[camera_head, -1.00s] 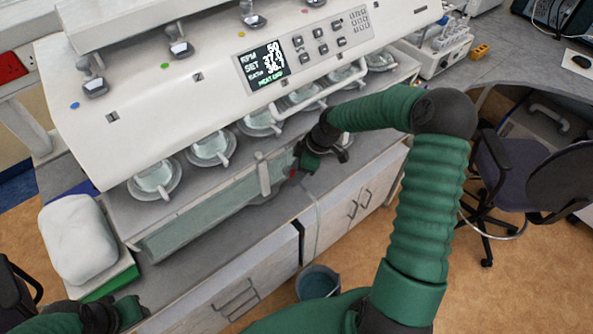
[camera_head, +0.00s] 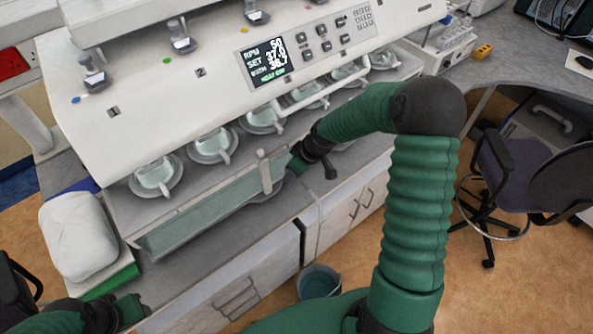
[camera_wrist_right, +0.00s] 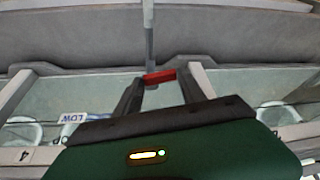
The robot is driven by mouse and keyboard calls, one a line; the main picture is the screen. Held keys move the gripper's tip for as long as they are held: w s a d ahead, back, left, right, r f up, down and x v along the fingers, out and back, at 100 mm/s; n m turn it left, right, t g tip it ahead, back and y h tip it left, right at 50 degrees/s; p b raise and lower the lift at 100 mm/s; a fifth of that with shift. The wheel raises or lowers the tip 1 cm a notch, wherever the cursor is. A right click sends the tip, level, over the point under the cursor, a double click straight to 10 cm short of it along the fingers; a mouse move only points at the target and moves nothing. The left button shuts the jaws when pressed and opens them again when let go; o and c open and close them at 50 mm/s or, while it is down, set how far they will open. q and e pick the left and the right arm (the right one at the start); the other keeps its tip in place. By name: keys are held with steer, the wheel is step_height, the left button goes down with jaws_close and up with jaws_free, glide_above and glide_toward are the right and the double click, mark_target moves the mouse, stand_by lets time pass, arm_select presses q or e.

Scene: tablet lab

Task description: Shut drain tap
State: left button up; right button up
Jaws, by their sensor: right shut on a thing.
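The drain tap shows in the right wrist view as a red handle (camera_wrist_right: 160,77) between the tips of my right gripper (camera_wrist_right: 159,84). A grey upright tube (camera_wrist_right: 149,40) is beside the handle. In the head view my right gripper (camera_head: 291,166) is at the right end of the long glass-sided water bath (camera_head: 205,208). Its fingers and the red handle are hidden there by the gripper and wrist. My left gripper (camera_head: 135,311) is low at the left, apart from the bath, and its finger opening is not clear.
The white tester (camera_head: 150,85) with a lit display (camera_head: 267,63) stands above the bath, with several glass vessels (camera_head: 157,176) under it. A blue bucket (camera_head: 319,282) stands on the floor below. A white padded bundle (camera_head: 78,235) is at the left.

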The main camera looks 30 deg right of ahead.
steer(key=shift+w+a+r+m+h+b, duration=0.15)
steer(key=shift+m+h+b, duration=0.1)
steer(key=shift+m, duration=0.35)
steer(key=shift+w+f+m+h+b, duration=0.15)
steer(key=shift+m+h, duration=0.1)
steer(key=shift+m, duration=0.35)
steer(key=shift+r+m, duration=0.1)
steer(key=shift+m, duration=0.2)
steer(key=o, duration=1.4)
steer(key=shift+c, duration=0.2)
steer(key=b+v, duration=0.1)
steer(key=v, duration=1.5)
steer(key=shift+s, duration=0.3)
steer(key=shift+r, duration=0.15)
